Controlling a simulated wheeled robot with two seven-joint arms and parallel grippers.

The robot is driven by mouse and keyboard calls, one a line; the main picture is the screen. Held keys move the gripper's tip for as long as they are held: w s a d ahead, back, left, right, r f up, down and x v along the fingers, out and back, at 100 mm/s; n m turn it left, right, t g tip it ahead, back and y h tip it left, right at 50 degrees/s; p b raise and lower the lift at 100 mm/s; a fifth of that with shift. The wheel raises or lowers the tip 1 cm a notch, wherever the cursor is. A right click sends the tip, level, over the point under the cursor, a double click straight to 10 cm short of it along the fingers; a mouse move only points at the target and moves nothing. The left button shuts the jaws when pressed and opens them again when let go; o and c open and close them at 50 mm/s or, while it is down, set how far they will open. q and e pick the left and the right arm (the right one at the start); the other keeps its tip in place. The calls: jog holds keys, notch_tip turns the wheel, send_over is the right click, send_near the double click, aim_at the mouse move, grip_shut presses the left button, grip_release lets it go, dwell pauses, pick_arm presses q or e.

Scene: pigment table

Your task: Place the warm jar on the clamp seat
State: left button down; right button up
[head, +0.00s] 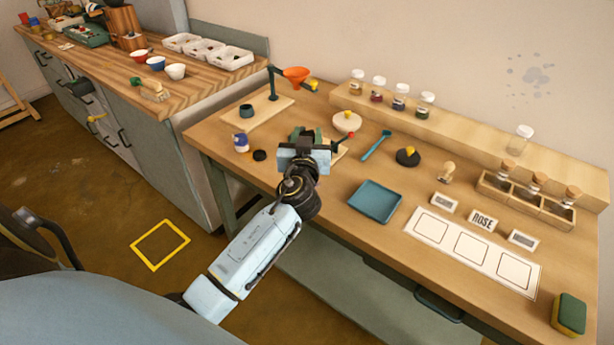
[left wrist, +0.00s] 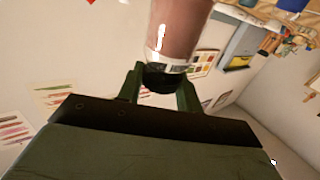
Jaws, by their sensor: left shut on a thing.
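My left gripper (head: 304,136) is over the back left part of the worktable. In the left wrist view its green fingers (left wrist: 160,88) are shut on a jar (left wrist: 178,32) with pinkish-brown contents, a pale label band and a dark end between the fingers. I take this for the warm jar. In the head view the gripper hides the jar. A wooden base with a red-tipped handle (head: 350,135) shows just right of the gripper, probably the clamp; its seat is hidden behind the gripper. I cannot tell whether the jar touches it. My right gripper is not in view.
A funnel stand (head: 273,84) is behind left. A small white jar (head: 240,142) and a black disc (head: 259,155) lie left of the gripper. A blue tray (head: 375,201), teal spoon (head: 376,145) and black knobbed disc (head: 407,156) are right. Several jars stand on the back shelf (head: 450,126).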

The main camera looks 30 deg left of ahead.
pick_arm(q)
notch_tip(320, 180, down, 4)
jog(key=shift+r+b, duration=0.15)
jog(key=shift+b, duration=0.2)
notch_tip(320, 180, down, 4)
jog(key=shift+f+b, duration=0.15)
jog(key=shift+b, duration=0.7)
jog(key=shift+f, duration=0.1)
jog(key=c, duration=1.4)
grip_release()
jog(key=shift+f+b, duration=0.1)
jog(key=shift+b, duration=0.2)
jog(key=o, duration=0.5)
jog(key=shift+c, duration=0.2)
